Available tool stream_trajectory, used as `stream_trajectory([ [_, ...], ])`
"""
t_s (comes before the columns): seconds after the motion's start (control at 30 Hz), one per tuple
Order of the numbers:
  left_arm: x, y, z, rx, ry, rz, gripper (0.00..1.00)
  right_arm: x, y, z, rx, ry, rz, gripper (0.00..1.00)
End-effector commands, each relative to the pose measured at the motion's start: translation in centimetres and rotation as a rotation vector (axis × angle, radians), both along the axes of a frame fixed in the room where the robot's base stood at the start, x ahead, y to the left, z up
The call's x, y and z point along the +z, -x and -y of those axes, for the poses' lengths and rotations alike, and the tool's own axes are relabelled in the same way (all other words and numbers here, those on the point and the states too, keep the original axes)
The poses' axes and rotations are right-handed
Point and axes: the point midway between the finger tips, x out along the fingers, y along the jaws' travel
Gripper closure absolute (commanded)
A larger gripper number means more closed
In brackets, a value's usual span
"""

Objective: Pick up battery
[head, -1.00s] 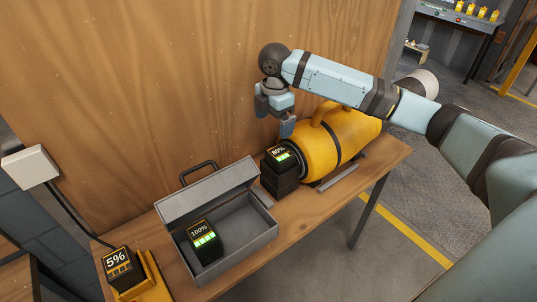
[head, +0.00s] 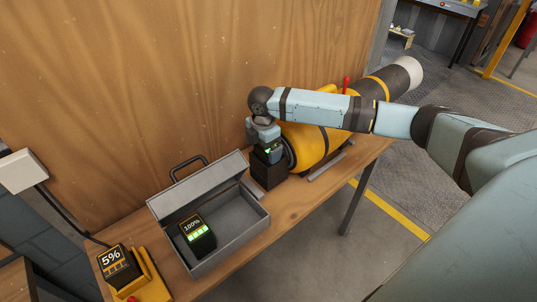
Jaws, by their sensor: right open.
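A black battery (head: 267,174) sits at the near left end of the yellow spray foam machine (head: 305,143). Its green-lit display is now mostly covered by my right gripper (head: 265,147), which is open with its fingers down at the battery's top. I cannot tell whether the fingers touch it. A second battery (head: 198,237), reading 100%, sits in the open grey toolbox (head: 250,232). A third battery (head: 117,263), reading 5%, sits in a yellow charger (head: 150,279) at the left. My left gripper is not in view.
All of these stand on a wooden table (head: 292,204) against a wooden wall. The toolbox's raised lid and handle (head: 188,168) stand just left of the gripper. A white box (head: 21,170) with a cable is at the far left. Open floor lies to the right.

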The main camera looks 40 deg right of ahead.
Motion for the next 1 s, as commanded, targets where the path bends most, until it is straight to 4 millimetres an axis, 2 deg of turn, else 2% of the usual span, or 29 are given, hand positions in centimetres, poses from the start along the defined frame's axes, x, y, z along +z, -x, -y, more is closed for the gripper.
stream_trajectory([
  [0.1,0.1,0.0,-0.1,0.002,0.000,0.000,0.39,-0.8,0.0,0.0,0.001,0.000,0.002,0.00],
  [0.33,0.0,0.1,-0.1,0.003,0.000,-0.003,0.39,-0.9,0.0,0.0,0.001,0.001,0.002,0.02],
  [0.5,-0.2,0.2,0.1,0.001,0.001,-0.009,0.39,-0.9,0.0,0.0,0.001,0.001,0.002,0.41],
  [0.57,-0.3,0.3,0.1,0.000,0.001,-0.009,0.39,-0.9,0.0,0.0,0.001,0.001,0.001,0.55],
  [0.6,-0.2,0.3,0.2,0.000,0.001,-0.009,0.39,-0.8,0.0,0.0,0.001,0.000,0.003,0.58],
  [0.87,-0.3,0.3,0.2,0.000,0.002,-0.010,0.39,-0.7,-0.1,0.0,0.000,0.001,0.003,0.58],
  [1.0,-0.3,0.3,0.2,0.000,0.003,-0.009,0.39,0.2,-0.1,0.0,0.000,0.000,0.002,0.58],
])
